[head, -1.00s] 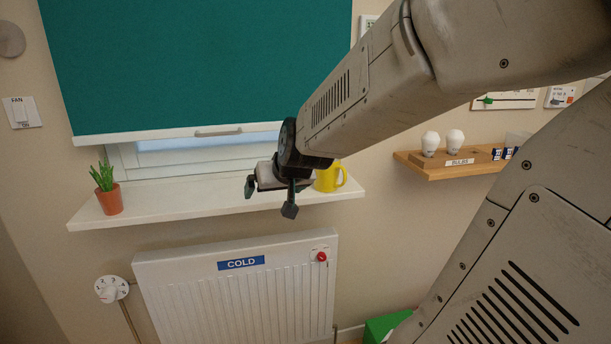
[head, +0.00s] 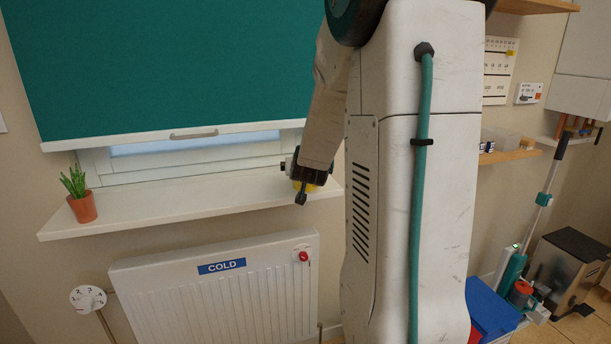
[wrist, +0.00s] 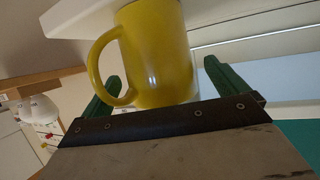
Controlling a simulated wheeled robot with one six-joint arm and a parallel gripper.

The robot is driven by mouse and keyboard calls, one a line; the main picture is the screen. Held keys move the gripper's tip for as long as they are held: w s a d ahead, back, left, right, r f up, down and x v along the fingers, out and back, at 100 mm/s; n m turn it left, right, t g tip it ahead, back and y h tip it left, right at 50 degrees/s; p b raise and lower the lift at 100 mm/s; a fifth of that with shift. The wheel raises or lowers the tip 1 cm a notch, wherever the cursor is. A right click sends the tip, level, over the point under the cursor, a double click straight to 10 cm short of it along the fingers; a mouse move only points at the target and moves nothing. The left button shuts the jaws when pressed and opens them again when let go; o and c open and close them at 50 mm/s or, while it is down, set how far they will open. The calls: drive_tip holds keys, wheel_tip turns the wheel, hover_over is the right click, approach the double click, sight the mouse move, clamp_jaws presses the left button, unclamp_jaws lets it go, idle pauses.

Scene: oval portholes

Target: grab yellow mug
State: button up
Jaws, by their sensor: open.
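The yellow mug (wrist: 160,55) fills the middle of the wrist view, its handle at the left, and stands on the white windowsill (wrist: 85,17). My gripper (wrist: 160,85) is open, with one green finger on each side of the mug in that view. The left finger is close to the handle. I cannot tell whether the fingers touch the mug. In the head view my gripper (head: 297,182) is at the right end of the windowsill (head: 130,214), and only a small yellow patch of the mug (head: 309,187) shows behind it.
A potted plant (head: 82,205) stands at the sill's left end. A teal blind (head: 160,65) hangs above the sill, and a white radiator (head: 220,290) is below. A wooden shelf (head: 510,156) is on the wall to the right. The sill between plant and gripper is clear.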

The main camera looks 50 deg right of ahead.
drive_tip(key=shift+x, duration=0.95)
drive_tip(key=shift+r, duration=0.1)
drive_tip(key=c, duration=1.3)
drive_tip(key=shift+o, duration=0.2)
